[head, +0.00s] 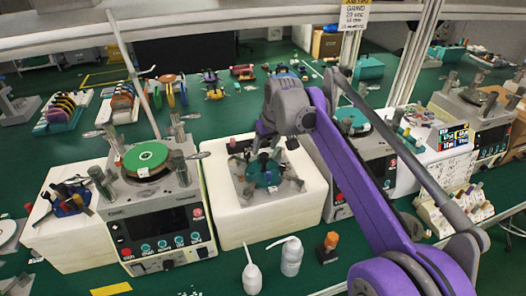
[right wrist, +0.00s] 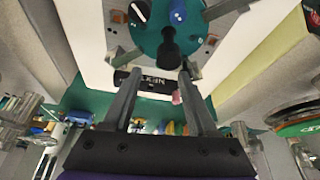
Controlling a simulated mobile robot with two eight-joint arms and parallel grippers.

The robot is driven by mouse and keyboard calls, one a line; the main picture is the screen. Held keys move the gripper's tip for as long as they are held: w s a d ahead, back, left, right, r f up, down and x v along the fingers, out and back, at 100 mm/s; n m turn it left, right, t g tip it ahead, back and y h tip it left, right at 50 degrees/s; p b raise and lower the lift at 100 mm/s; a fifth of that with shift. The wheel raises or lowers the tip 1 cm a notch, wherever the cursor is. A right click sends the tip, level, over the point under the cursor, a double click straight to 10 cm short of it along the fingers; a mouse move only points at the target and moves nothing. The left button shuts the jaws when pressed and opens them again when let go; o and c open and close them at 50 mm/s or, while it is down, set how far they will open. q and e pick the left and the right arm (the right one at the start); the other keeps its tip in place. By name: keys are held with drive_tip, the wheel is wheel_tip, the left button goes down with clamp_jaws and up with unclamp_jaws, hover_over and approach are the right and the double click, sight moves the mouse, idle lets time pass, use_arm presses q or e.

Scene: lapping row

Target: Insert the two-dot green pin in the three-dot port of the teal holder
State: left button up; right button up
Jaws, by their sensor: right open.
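The teal holder (head: 263,178) sits on a white block in the middle of the head view; it also shows as a round teal disc in the right wrist view (right wrist: 150,38). In that view, a black-knobbed pin (right wrist: 168,46) stands on it, with a blue piece (right wrist: 178,14) and a black-and-white piece (right wrist: 138,11) near the top edge. My right gripper (head: 266,156) is over the holder; its two fingers (right wrist: 158,75) are apart, with nothing clearly held between them. I cannot pick out the two-dot green pin or the port dots. My left gripper is out of view.
The white block (head: 290,208) bears the holder. A machine with a green disc (head: 146,156) stands to its left, another machine (head: 372,160) behind my right arm to its right. White bottles (head: 291,258) and an orange-topped piece (head: 328,246) stand in front.

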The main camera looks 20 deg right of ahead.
drive_tip(key=v, duration=0.6)
drive_tip(key=s+f+m+p, duration=0.1)
drive_tip(key=s+f, duration=0.9)
drive_tip(key=s, duration=0.5)
drive_tip(key=s+f+m+p, duration=0.1)
drive_tip(key=s+f, duration=0.9)
drive_tip(key=s, duration=0.5)
drive_tip(key=shift+s+a+f+t+h, duration=0.2)
drive_tip(key=shift+s+a+t+h, duration=0.05)
drive_tip(key=shift+s+t+h, duration=0.15)
drive_tip(key=shift+r, duration=0.1)
idle(0.4)
